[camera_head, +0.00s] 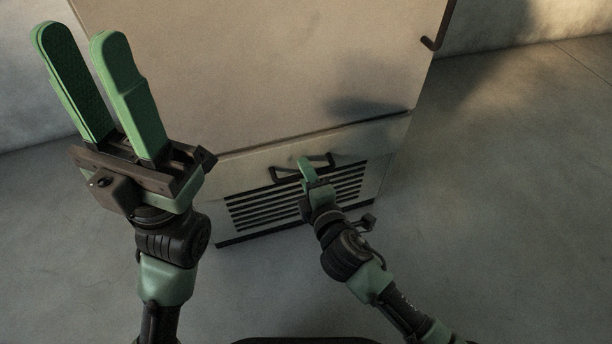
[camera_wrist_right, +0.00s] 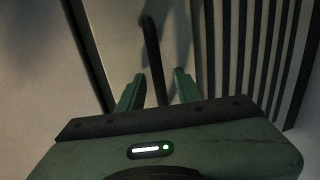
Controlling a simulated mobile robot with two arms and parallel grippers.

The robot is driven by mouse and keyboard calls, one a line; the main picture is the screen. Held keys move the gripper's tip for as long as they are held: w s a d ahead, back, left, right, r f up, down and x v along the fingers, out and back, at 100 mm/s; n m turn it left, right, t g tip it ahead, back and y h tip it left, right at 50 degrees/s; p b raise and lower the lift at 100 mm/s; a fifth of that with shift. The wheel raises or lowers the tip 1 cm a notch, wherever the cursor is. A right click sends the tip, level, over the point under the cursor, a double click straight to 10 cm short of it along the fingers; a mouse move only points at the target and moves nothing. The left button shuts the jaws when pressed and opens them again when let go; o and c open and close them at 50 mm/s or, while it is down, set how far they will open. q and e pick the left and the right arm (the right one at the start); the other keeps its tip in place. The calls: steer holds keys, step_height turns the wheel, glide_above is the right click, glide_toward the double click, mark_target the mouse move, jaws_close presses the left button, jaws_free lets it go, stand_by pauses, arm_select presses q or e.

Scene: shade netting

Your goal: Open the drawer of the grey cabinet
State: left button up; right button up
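The grey cabinet (camera_head: 250,75) stands ahead of me. Its drawer front (camera_head: 245,168) is low on the cabinet, under a dark seam, and looks shut. A dark bar handle (camera_head: 284,174) is fixed to the drawer front. My right gripper (camera_head: 307,164) is at the handle. In the right wrist view, the handle bar (camera_wrist_right: 152,50) runs between the two parted green fingers of my right gripper (camera_wrist_right: 157,86), with gaps on both sides. My left gripper (camera_head: 80,38) is open and empty, raised at the left, apart from the drawer.
Dark vent slats (camera_head: 265,209) lie below the handle and also show in the right wrist view (camera_wrist_right: 255,50). A dark hooked bar (camera_head: 433,43) sticks out at the cabinet's upper right edge. The floor (camera_head: 500,200) is clear to the right and in front.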

steer(key=shift+w, duration=0.1)
jaws_close()
stand_by(1.4)
